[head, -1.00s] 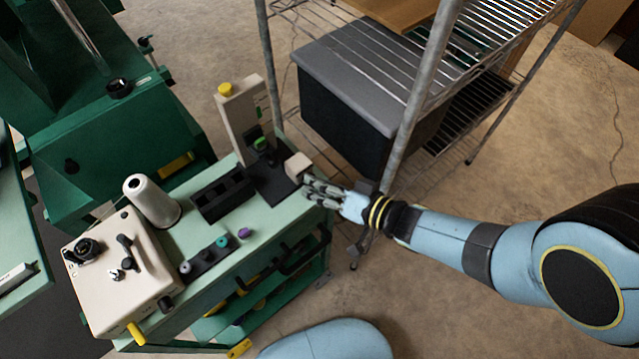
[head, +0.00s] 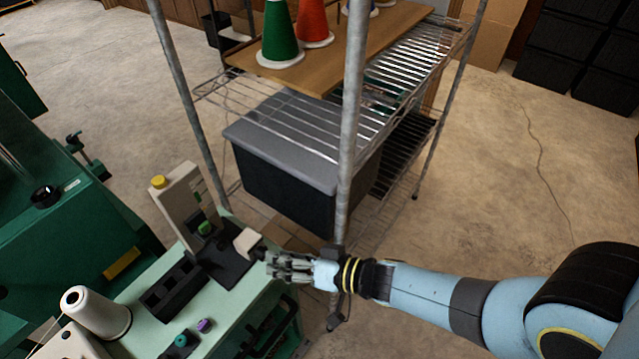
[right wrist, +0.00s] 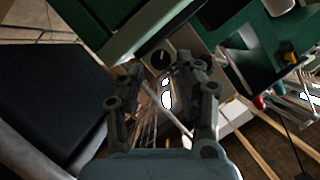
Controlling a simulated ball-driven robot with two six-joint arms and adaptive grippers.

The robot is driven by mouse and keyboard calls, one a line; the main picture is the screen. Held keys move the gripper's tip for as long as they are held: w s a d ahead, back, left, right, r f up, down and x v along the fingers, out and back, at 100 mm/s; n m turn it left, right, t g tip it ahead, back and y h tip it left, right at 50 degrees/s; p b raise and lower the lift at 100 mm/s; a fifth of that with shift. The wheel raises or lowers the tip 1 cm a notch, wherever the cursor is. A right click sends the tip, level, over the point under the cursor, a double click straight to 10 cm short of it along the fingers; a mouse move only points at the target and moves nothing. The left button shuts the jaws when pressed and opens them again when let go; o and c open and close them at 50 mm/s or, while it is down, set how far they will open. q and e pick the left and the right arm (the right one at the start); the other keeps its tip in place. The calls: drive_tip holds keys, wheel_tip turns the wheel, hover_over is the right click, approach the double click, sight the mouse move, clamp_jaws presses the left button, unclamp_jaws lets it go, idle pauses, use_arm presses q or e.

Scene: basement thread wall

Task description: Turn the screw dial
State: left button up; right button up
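A beige stand with a yellow knob and a green part (head: 185,205) stands on a black base at the back end of the pale green bench top. A small beige block (head: 247,241) sits at its right side, with a dark round dial (head: 259,252) on the face toward my right gripper. My right gripper (head: 268,264) is just right of this dial, pointing left at it. In the right wrist view the round dark dial (right wrist: 160,59) shows beyond and between the two fingertips (right wrist: 158,75). The fingers are apart with nothing between them. Contact cannot be told. My left gripper is out of view.
A wire shelf rack with a grey-lidded black bin (head: 285,150) stands close behind my right arm; its front post (head: 350,120) is near my wrist. A white thread cone (head: 95,312) and a black holder (head: 172,292) are on the bench. Open floor lies at the right.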

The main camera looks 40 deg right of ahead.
drive_tip(key=v, duration=0.9)
drive_tip(key=shift+s+d+f, duration=0.1)
